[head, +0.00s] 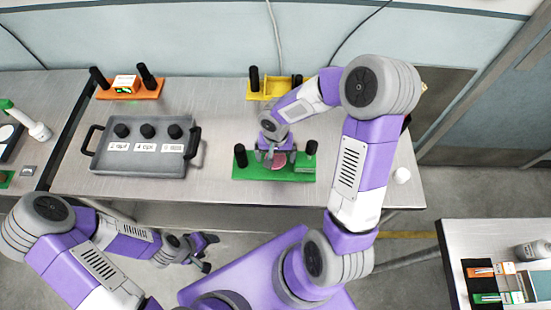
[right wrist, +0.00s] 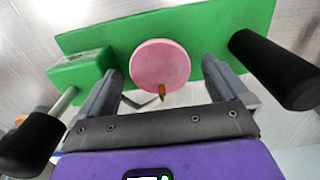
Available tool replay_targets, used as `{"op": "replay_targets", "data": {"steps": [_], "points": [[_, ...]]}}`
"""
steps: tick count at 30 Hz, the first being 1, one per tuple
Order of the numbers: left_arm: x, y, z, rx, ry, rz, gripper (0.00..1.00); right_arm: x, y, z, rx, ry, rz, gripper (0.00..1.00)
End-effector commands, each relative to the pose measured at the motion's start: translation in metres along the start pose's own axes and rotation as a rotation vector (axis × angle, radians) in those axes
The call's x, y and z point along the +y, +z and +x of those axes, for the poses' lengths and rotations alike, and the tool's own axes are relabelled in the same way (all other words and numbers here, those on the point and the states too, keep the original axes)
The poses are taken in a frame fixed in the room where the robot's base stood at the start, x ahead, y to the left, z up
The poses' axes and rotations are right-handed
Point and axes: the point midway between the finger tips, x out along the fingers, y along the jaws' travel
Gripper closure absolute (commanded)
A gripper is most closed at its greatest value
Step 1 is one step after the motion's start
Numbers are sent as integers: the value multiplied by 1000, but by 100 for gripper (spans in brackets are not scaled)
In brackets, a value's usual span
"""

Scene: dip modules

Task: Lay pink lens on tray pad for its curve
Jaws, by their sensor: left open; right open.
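The pink lens (head: 279,161) is a round disc at the green module (head: 300,171) on the table. In the right wrist view the pink lens (right wrist: 158,64) shows a small brown tab on its near edge. My right gripper (head: 275,157) is open over the module. Its fingers stand on either side of the lens, apart from it, in the right wrist view (right wrist: 160,72). My left gripper (head: 206,253) is open and empty in front of the table. The grey tray (head: 140,167) at the left holds three dark round pads (head: 147,131) with white labels, too small to read surely.
An orange module (head: 130,95) with black handles stands behind the tray. A yellow module (head: 266,91) stands behind the green one. The green module's black handle (right wrist: 270,68) is right of my right gripper. Table is clear between tray and green module.

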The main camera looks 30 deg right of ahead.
Motion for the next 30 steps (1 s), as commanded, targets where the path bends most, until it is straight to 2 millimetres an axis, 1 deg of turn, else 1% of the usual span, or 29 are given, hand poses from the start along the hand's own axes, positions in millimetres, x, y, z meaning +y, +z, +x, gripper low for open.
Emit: {"op": "replay_targets", "data": {"steps": [4, 5, 15, 16, 17, 22, 24, 26, 29, 30], "points": [[0, 0, 0, 0, 0, 0, 33, 0, 0, 0, 0, 0, 0, 0], [0, 0, 0, 0, 0, 0, 33, 0, 0, 0, 0, 0, 0, 2], [0, 0, 0, 0, 0, 0, 33, 0, 0, -1, 0, 0, 0, 54], [0, 0, 0, 0, 0, 0, 33, 0, 0, -1, 0, 0, 0, 56], [0, 0, 0, 0, 0, 0, 33, 0, 0, -1, 0, 0, 0, 61], [0, 0, 0, 0, 0, 0, 33, 0, 0, -1, 1, 0, 0, 61], [0, 0, -1, 0, 0, 0, 33, 0, 0, -6, 2, 0, 1, 61], [1, 0, -3, 0, 0, 0, 33, 0, -1, -12, 4, 0, 1, 61], [2, 0, -6, 0, 0, 0, 33, 0, -1, -31, 5, -2, 1, 61], [3, 0, -8, 0, 0, 0, 33, 0, -2, -40, 7, -1, 1, 61]]}}
